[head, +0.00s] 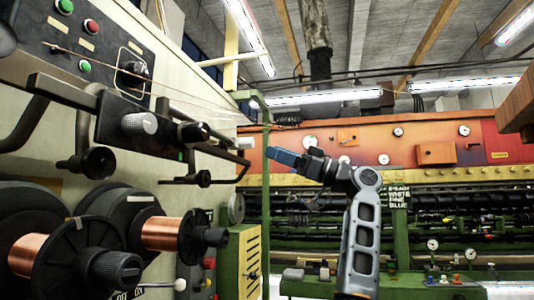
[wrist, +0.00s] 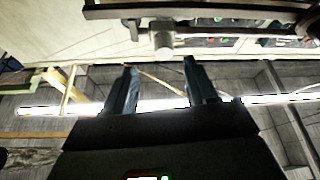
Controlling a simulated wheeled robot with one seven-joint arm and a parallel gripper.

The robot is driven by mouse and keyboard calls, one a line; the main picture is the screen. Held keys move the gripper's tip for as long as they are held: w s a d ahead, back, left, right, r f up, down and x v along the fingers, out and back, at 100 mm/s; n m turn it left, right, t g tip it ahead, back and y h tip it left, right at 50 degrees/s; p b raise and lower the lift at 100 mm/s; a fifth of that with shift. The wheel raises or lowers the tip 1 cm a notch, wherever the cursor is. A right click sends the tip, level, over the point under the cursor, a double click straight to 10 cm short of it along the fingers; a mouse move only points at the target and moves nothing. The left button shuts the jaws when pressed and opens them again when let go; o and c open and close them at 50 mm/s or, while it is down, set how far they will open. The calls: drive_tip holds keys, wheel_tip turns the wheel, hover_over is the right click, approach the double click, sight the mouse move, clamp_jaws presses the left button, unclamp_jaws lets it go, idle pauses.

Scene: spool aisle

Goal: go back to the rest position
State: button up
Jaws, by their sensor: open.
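My gripper (head: 270,153) is raised in the middle of the head view, with its blue fingers pointing left. In the wrist view the two fingers of my gripper (wrist: 160,80) stand apart with nothing between them. A pale round knob (head: 245,143) on the end of a bar of the left machine is just left of the fingertips. A pale cylindrical knob (wrist: 163,38) also shows beyond the fingertips in the wrist view, apart from them.
The left machine has a button panel (head: 97,45), a dark bar with knobs (head: 150,128) and copper wire spools (head: 160,233). A long orange machine with gauges (head: 360,143) stands behind my arm. A green post (head: 266,200) stands close by the gripper. Open air lies above the arm.

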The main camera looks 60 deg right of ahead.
drive_tip(key=shift+f, duration=0.1)
idle(0.5)
